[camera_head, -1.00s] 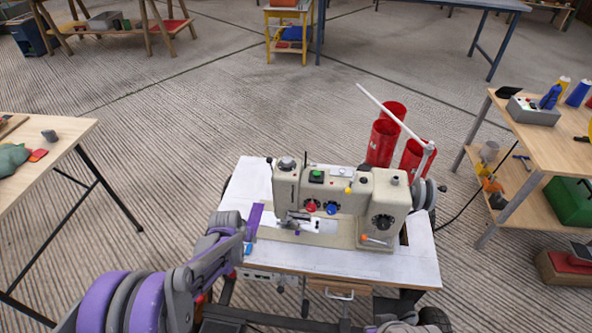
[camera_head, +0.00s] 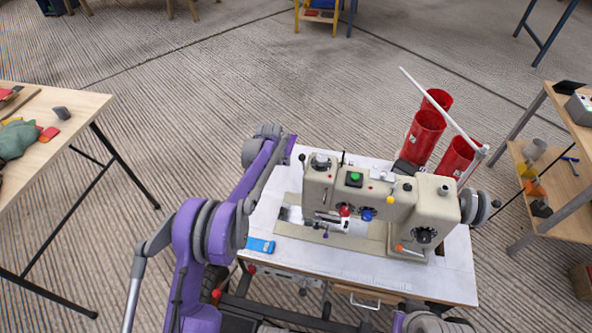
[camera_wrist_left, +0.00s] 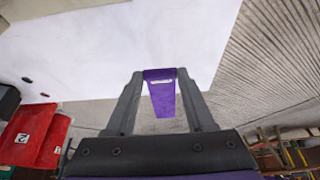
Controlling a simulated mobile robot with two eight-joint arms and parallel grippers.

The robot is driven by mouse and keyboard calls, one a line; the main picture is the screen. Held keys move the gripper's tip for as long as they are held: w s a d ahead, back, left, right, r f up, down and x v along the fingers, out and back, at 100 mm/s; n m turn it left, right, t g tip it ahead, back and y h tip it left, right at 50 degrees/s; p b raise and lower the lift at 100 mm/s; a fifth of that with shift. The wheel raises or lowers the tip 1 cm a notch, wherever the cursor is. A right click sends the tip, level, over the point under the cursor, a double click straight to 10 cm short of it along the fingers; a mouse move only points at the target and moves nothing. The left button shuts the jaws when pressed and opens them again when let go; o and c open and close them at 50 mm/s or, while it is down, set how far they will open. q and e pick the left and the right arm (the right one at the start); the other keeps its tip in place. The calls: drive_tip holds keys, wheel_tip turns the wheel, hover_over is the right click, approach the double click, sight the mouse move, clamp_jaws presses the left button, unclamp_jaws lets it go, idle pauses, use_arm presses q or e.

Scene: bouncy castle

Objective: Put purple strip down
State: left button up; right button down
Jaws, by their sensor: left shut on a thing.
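A purple strip (camera_wrist_left: 162,98) is pinched at one end between the fingertips of my left gripper (camera_wrist_left: 160,75) in the left wrist view. It extends from the fingertips over the striped floor, close to the edge of a white tabletop (camera_wrist_left: 120,45). In the head view my left arm reaches to the back left corner of the sewing table (camera_head: 350,262). A bit of purple (camera_head: 291,147) there looks like the strip, mostly hidden by the arm. The fingertips are hidden in the head view. My right gripper is not visible.
A beige sewing machine (camera_head: 380,205) stands on the table to the right of my left arm. A small blue item (camera_head: 260,246) lies near the table's left edge. Red cylinders (camera_head: 425,135) stand behind the machine. Wooden tables stand at left (camera_head: 85,105) and right.

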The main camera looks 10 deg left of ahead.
sight(283, 178)
use_arm(q)
wheel_tip(283, 178, down, 8)
drive_tip(key=shift+f+b, duration=0.1)
drive_tip(key=shift+b, duration=0.8)
drive_tip(key=shift+f, duration=0.1)
drive_tip(key=o, duration=1.3)
